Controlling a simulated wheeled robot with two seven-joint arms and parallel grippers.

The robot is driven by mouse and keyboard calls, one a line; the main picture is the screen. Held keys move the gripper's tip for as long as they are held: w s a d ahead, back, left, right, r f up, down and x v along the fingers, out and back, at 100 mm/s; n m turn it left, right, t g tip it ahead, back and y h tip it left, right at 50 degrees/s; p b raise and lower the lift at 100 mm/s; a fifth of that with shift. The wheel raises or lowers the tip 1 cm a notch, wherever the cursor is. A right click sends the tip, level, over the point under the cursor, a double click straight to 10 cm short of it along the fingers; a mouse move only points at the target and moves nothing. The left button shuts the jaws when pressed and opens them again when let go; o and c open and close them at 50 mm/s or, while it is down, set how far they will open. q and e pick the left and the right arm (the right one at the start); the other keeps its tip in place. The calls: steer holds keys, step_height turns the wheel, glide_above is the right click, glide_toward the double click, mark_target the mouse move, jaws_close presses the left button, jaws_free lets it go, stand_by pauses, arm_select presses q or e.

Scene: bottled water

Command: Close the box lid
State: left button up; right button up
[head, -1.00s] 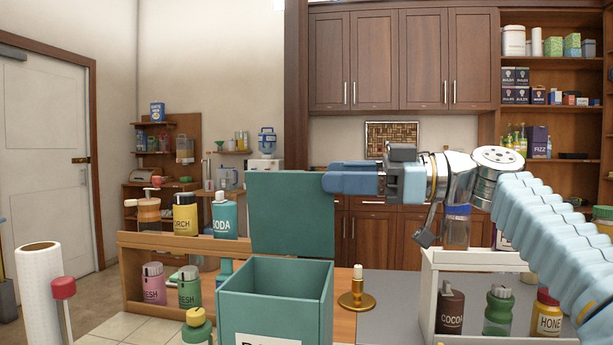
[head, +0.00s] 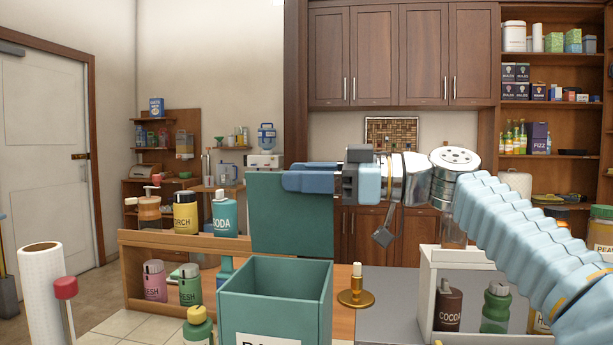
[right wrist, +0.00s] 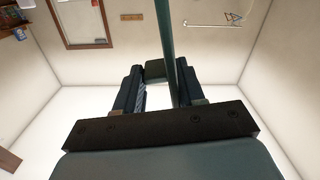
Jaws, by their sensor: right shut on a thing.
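The teal box (head: 275,295) stands open at the front centre, with a white label on its front. Its lid (head: 290,225) stands upright at the back of the box. My right gripper (head: 308,178) reaches in from the right and is shut on the lid's upper edge, near its right side. In the right wrist view the lid (right wrist: 165,45) shows edge-on as a thin teal slab between the fingers (right wrist: 160,92). My left gripper is out of view.
A brass candle holder (head: 356,290) stands just right of the box. A wooden shelf (head: 215,245) with several bottles is on the left. A white rack (head: 427,290) with jars is on the right. A green bottle (head: 198,328) stands close to the box's left side.

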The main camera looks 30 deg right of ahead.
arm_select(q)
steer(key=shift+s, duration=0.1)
arm_select(e)
steer(key=shift+d+r, duration=0.1)
jaws_close()
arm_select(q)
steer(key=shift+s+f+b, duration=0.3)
arm_select(e)
steer(key=shift+s+n, duration=0.1)
steer(key=shift+n, duration=0.2)
